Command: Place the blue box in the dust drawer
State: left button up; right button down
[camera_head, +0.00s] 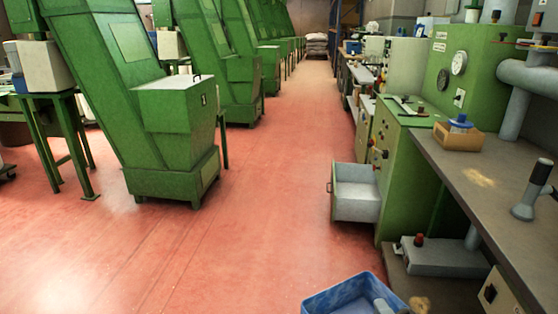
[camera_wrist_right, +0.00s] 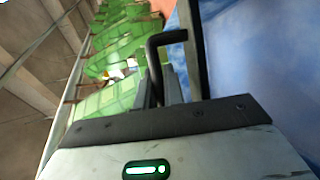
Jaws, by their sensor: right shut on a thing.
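The blue box (camera_head: 340,295) shows at the bottom edge of the head view, cut off by the frame, its open top facing up. My right gripper (camera_head: 385,306) is at the box's right side and is shut on it. In the right wrist view the blue box (camera_wrist_right: 260,60) fills the right side, beside the dark gripper fingers (camera_wrist_right: 175,60). The dust drawer (camera_head: 356,205) is pulled out from the green machine, with a pale grey inside that looks empty. It lies beyond the box, apart from it. My left gripper is not in view.
A workbench (camera_head: 480,170) runs along the right, with a small tan box (camera_head: 458,138) and a dark-handled tool (camera_head: 532,190) on it. A grey pedal-like unit (camera_head: 440,257) stands below. Green machines (camera_head: 175,130) line the left. The red floor (camera_head: 240,240) between is clear.

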aim_at(357, 196)
jog(key=u, duration=0.25)
jog(key=i, duration=2.4)
jog(key=z, duration=0.35)
jog(key=i, duration=2.35)
jog(key=z, duration=0.95)
jog(key=i, duration=1.1)
jog(key=z, duration=0.25)
